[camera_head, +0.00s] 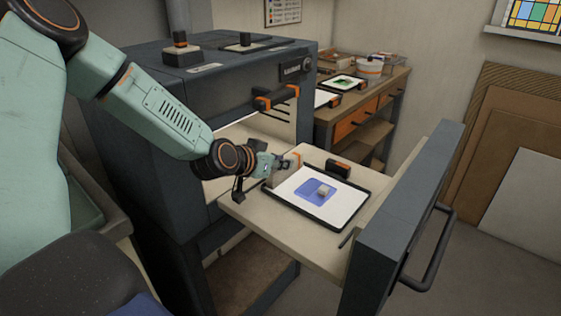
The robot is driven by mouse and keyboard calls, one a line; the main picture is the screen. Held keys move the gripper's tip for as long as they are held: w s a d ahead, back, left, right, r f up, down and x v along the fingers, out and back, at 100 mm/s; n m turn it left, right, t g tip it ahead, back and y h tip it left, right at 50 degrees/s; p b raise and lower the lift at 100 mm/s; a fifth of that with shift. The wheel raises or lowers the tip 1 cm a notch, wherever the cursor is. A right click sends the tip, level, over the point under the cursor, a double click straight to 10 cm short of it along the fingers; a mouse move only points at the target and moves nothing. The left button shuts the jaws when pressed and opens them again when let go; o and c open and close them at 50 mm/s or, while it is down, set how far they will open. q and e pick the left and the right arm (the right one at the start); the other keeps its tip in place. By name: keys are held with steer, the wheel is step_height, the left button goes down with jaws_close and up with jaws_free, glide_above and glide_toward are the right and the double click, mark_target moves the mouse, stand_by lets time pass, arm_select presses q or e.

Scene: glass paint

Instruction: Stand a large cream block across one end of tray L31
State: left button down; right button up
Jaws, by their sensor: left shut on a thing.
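A flat tray (354,216) with a dark rim lies on the pulled-out drawer. No label L31 is legible. My left gripper (289,162) reaches in from the left to the tray's far left end. It is shut on a cream block (283,176), which looks upright there. The fingers partly cover the block, and I cannot tell whether it touches the tray. My right gripper is out of view.
A dark block with an orange stripe (338,168) stands at the tray's far edge. A thin dark tool (349,237) lies near the drawer front (405,210). The dark cabinet (150,130) rises behind my left arm. Bare drawer surface (268,217) lies left of the tray.

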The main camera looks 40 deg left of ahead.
arm_select(q)
steer(key=c, duration=1.1)
jaws_free()
step_height(320, 180, up, 7)
steer(key=p, duration=0.7)
steer(key=shift+p, duration=0.35)
steer(key=shift+s+f, duration=0.1)
